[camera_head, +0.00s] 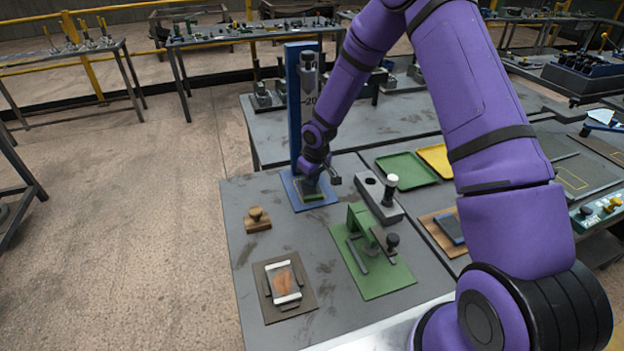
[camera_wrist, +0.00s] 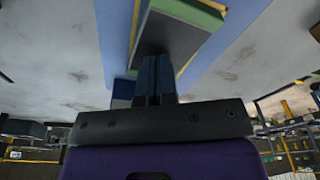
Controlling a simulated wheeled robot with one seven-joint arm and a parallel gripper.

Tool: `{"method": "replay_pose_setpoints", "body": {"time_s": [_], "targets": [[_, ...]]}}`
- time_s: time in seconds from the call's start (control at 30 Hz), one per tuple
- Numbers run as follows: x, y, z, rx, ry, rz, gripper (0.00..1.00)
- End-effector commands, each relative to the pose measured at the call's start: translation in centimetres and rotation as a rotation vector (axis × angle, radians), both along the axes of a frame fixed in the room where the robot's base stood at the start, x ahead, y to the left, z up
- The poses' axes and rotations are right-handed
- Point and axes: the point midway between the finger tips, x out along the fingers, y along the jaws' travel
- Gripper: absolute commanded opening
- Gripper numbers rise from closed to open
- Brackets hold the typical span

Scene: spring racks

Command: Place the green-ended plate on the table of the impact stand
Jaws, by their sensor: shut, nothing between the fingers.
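The impact stand is a tall blue column (camera_head: 293,110) on a blue base plate (camera_head: 298,203) at the middle of the near bench. A dark plate with a green edge (camera_head: 313,196) sits low over the base, partly hidden by my gripper (camera_head: 322,180). In the wrist view, a grey plate with a green end (camera_wrist: 186,12) lies above the blue base (camera_wrist: 235,40), with a thin yellow edge beside it. My gripper's fingers (camera_wrist: 155,72) are shut and empty, close to the plate's near end. Whether they touch it cannot be told.
A wooden-handled block (camera_head: 258,220), a brown board with a framed piece (camera_head: 284,286) and a green fixture (camera_head: 372,260) stand in front. A grey block with holes (camera_head: 378,200) is at right, beside green (camera_head: 405,168) and yellow trays (camera_head: 437,158).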

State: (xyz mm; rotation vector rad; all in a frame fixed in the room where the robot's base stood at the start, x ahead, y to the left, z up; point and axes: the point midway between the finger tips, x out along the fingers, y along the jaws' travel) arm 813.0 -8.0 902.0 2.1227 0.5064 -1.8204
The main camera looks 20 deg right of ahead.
Motion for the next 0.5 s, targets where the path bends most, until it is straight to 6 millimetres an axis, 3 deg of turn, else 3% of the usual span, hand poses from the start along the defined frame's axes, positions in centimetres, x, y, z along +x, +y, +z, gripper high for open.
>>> {"method": "replay_pose_setpoints", "body": {"time_s": [0.5], "targets": [[-8.1,-4.2,0.3,0.000,-0.005,0.002,0.00]]}}
